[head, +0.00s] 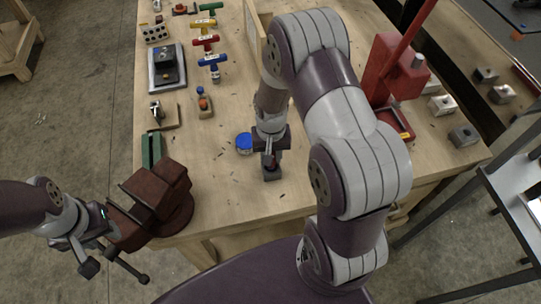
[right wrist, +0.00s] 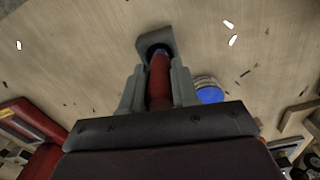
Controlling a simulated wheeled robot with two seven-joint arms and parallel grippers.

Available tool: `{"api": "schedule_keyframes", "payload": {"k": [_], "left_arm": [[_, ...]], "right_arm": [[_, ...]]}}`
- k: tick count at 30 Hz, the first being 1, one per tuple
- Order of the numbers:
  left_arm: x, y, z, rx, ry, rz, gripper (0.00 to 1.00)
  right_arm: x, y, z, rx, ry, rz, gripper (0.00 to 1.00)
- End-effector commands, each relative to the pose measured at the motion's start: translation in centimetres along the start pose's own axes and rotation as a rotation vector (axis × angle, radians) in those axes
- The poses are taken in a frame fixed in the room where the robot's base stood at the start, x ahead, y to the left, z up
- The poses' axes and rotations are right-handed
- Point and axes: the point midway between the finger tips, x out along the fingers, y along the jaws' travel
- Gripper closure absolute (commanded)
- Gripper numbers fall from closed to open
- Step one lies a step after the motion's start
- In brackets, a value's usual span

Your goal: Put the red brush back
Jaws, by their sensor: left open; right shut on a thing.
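The red brush (right wrist: 159,80) is held upright-looking between the fingers of my right gripper (right wrist: 158,92) in the right wrist view. Its far end meets a small grey block (right wrist: 155,41) with a dark opening; I cannot tell whether it is in the opening or just above it. In the head view the right gripper (head: 270,150) is over the grey block (head: 271,173) near the table's front, and the brush is mostly hidden. My left gripper (head: 88,256) is open and empty beside the brown vise at the lower left.
A blue-lidded jar (head: 244,143) stands just left of the right gripper. The brown vise (head: 158,195) is at the front left corner, a red press (head: 395,70) at the right. T-handled tools (head: 205,41) lie at the back. The table (head: 215,185) is bare between vise and block.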

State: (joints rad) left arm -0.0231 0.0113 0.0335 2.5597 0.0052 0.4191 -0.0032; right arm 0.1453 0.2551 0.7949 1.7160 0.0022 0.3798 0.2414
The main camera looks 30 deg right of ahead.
Motion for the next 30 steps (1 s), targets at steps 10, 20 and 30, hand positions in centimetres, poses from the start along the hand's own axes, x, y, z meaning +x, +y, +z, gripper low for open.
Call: {"api": "schedule_keyframes", "payload": {"k": [10,20,30], "left_arm": [[-0.6,0.0,-0.1,0.0,0.0,0.0,0.57],[-0.4,0.0,0.0,0.0,0.0,0.0,0.57],[-0.2,0.0,0.0,0.0,0.0,0.0,0.57]], "right_arm": [[2.2,-0.1,0.0,0.001,0.002,0.0,1.0],[2.4,-0.1,0.0,0.001,0.001,0.0,0.46],[1.0,-0.1,-0.1,0.001,0.005,-0.001,0.46]]}}
